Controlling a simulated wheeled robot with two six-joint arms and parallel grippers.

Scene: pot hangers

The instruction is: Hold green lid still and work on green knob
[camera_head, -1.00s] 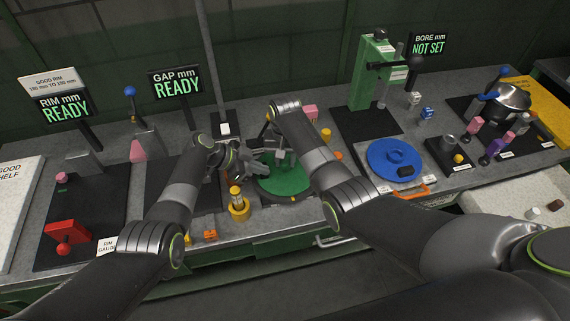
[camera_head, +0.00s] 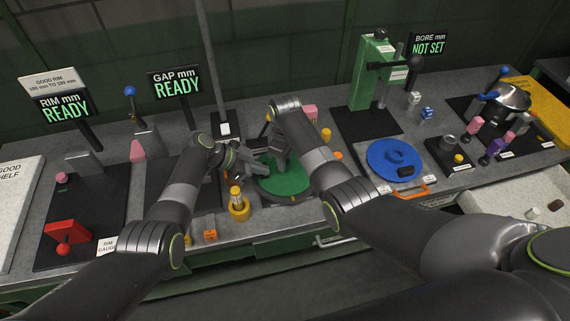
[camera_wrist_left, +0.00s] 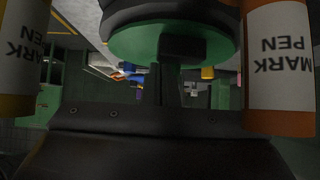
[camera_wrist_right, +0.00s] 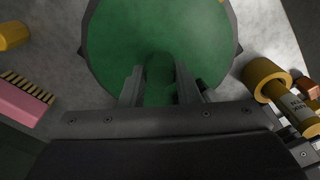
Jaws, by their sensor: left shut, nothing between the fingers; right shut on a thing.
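The green lid (camera_head: 283,184) lies flat in a dark round holder on the bench, and its green face fills the top of the right wrist view (camera_wrist_right: 120,45). The green knob (camera_wrist_right: 160,72) stands near the lid's middle, between the fingers of my right gripper (camera_wrist_right: 160,88), which is shut on it from above. My left gripper (camera_head: 262,170) is shut and empty at the left side of the lid; I cannot tell whether it touches it. In the left wrist view, a green disc (camera_wrist_left: 130,46) with a dark block is close above the fingers.
A yellow-collared mark pen (camera_head: 238,205) stands at the lid's front left, close to my left gripper; pens also frame the left wrist view (camera_wrist_left: 278,65). A pink brush (camera_wrist_right: 25,103) lies nearby. A blue lid (camera_head: 385,172) sits on the right. A green press (camera_head: 368,75) stands behind.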

